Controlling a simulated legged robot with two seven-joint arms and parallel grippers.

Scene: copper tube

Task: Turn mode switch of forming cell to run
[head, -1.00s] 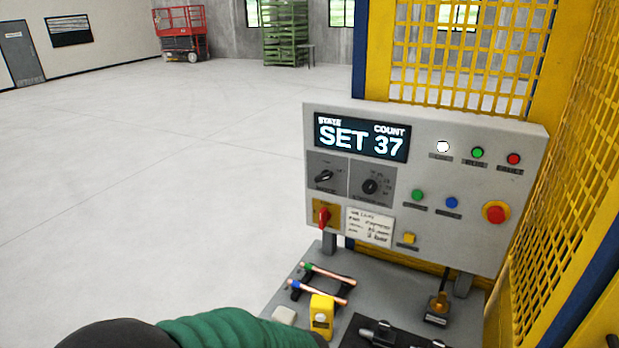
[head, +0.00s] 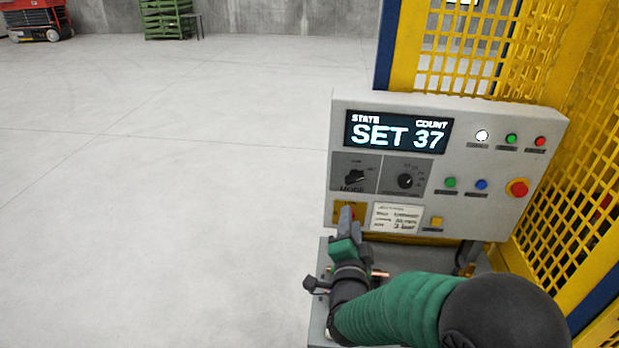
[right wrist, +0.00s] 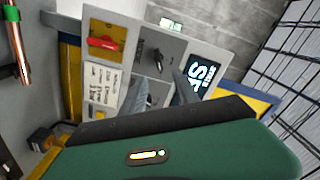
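The mode switch (head: 355,178) is a black knob on a dark plate at the left of the grey control panel (head: 480,215). Its handle slants toward the upper right in the head view. The display (head: 398,133) reads SET 37. My right gripper (head: 348,218) is in front of the panel, below the mode switch in the picture, and overlaps the yellow plate of the red switch. In the right wrist view the fingers (right wrist: 162,77) are apart and empty, and the mode switch (right wrist: 157,61) shows just beyond their gap, apparently untouched. My left gripper is out of view.
The red switch (right wrist: 103,43) is close beside the mode switch. A second knob (head: 405,181), push buttons and a red emergency stop (head: 518,188) sit farther right. Yellow mesh fencing (head: 560,130) borders the right side. Floor left of the panel is clear.

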